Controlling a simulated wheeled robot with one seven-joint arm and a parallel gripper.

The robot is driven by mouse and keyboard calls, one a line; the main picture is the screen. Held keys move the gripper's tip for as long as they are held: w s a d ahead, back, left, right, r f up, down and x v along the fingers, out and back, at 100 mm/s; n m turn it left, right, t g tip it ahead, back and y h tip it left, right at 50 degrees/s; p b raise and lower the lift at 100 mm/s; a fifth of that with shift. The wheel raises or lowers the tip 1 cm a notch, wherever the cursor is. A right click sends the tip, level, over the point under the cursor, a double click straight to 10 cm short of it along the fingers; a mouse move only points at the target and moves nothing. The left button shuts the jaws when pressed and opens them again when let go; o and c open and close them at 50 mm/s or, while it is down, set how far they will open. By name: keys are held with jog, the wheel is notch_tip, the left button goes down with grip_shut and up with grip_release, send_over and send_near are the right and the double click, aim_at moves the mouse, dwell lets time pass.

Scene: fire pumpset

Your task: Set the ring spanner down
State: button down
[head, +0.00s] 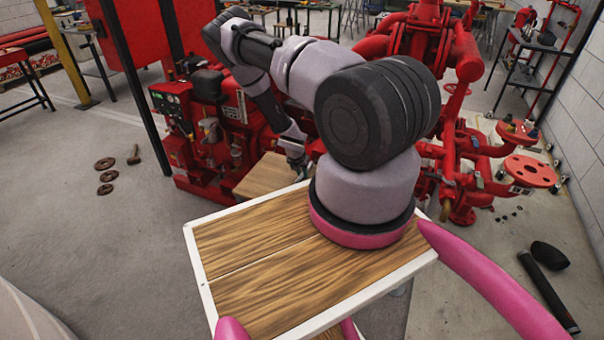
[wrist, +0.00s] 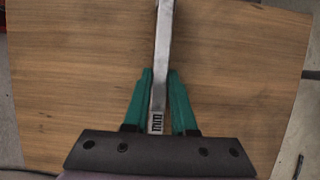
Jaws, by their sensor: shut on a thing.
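The ring spanner (wrist: 162,50) is a silver metal bar in the wrist view. It runs from between the green fingers up past the top edge of the picture, so its far end is out of view. My gripper (wrist: 160,82) is shut on the spanner's near part. Behind it is a wooden top (wrist: 80,70), which fills most of the wrist view. I cannot tell whether the spanner touches the wood. In the head view my gripper (head: 297,160) is small, beside the wooden top (head: 262,178); the spanner is not clear there.
A red pump engine (head: 205,125) stands just behind and left of the wooden top. Red pipework with flanges (head: 530,170) is at the right. Several discs (head: 105,176) and a hammer (head: 134,154) lie on the floor at left. Black cylinders (head: 548,290) lie at lower right.

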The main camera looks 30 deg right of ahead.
jog(key=c, duration=0.7)
grip_release()
jog(key=shift+f, duration=0.1)
jog(key=shift+c, duration=0.2)
jog(key=v, duration=1.2)
notch_tip(320, 180, up, 17)
jog(key=m, duration=0.8)
send_over(298, 181)
jog(key=w+a, duration=0.4)
jog(key=s+a+r+m+t+y, duration=0.25)
jog(key=r+m, duration=0.55)
jog(key=r, duration=0.9)
jog(key=s+a+r+m+y, duration=0.1)
jog(key=s+a+r+m, duration=0.15)
jog(key=s+r, duration=0.35)
jog(key=s+a+r+m, duration=0.2)
jog(key=s+r+m, duration=0.15)
jog(key=r, duration=0.45)
jog(key=s+a+r+m+t+y, duration=0.1)
jog(key=s+a+r+m, duration=0.2)
jog(key=s, duration=0.4)
jog(key=s+a+r+m+y, duration=0.1)
jog(key=s+a+r+m, duration=0.1)
jog(key=s+r+m, duration=0.2)
jog(key=s+r, duration=0.2)
jog(key=s, duration=0.2)
jog(key=shift+s+a+r+m+t, duration=0.2)
jog(key=shift+a+r+m+t, duration=0.15)
jog(key=shift+a+r+m, duration=0.05)
